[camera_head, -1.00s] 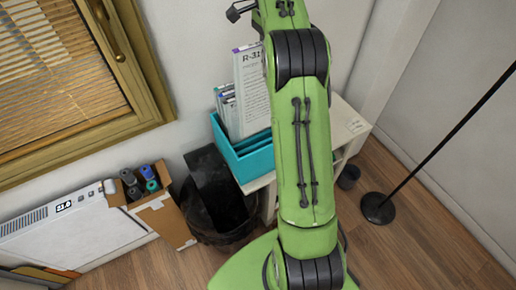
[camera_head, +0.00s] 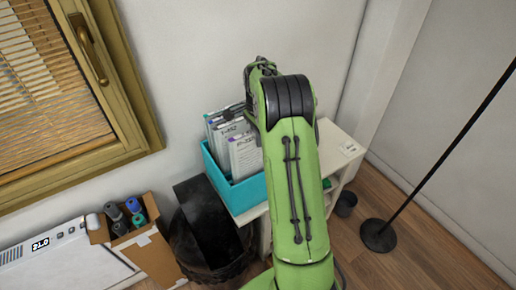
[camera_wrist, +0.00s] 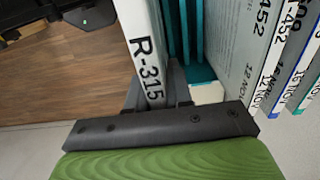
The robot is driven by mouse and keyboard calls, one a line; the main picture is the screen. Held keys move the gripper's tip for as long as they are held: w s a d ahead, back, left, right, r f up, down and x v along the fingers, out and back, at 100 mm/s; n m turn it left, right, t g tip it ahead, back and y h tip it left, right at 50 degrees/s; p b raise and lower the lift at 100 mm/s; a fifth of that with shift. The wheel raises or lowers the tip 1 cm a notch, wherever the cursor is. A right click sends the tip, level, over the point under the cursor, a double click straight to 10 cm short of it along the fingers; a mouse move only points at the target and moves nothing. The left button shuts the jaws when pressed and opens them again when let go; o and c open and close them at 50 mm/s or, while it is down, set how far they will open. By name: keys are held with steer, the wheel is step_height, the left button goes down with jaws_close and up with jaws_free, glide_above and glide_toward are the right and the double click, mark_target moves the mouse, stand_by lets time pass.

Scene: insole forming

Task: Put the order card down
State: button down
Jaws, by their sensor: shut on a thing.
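The order card marked R-315 (camera_wrist: 145,55) is a white card in the wrist view, standing between the fingers of my gripper (camera_wrist: 158,92), which is shut on it. In the head view the front card (camera_head: 246,156) appears to be the same one, upright at the front of the teal box (camera_head: 240,194). The teal box's divider slots (camera_wrist: 197,38) show right beside the card in the wrist view. Whether the card's lower edge touches the box floor cannot be told.
Other grey cards (camera_wrist: 245,45) stand in the box to the right. The box is on a white shelf (camera_head: 343,150). A black bin (camera_head: 205,235), a carton of bottles (camera_head: 150,255) and a lamp stand (camera_head: 378,235) are nearby. Wooden floor (camera_wrist: 60,80) is open at left.

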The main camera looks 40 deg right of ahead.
mark_target(246, 161)
step_height(246, 161, down, 5)
steer(key=shift+r, duration=0.1)
steer(key=shift+f, duration=0.2)
steer(key=c, duration=1)
jaws_free()
